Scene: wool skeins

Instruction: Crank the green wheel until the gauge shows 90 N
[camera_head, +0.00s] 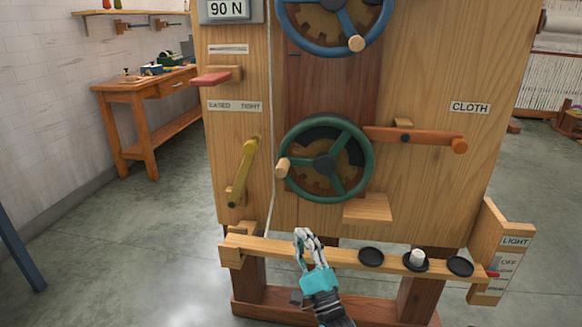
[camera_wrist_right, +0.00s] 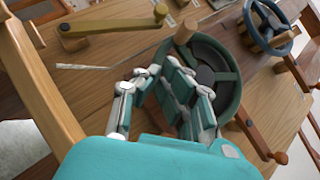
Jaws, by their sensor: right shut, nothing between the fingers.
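The green wheel (camera_head: 325,164) is mounted on the upright wooden panel, with its wooden crank knob (camera_head: 283,167) on the left side of the rim. The wheel also shows in the right wrist view (camera_wrist_right: 207,75), partly behind my fingers. The gauge (camera_head: 227,9) at the top left of the panel reads 90 N. My right gripper (camera_head: 305,238) is below the wheel, in front of the lower wooden rail, shut and empty. It is apart from the knob and the wheel. My left gripper is not in view.
A blue wheel (camera_head: 335,18) is above the green one. A yellow lever (camera_head: 243,172) is to its left, and an orange lever (camera_head: 415,138) to its right. A rail (camera_head: 340,257) with black discs crosses below. A light switch board (camera_head: 502,250) stands at the right.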

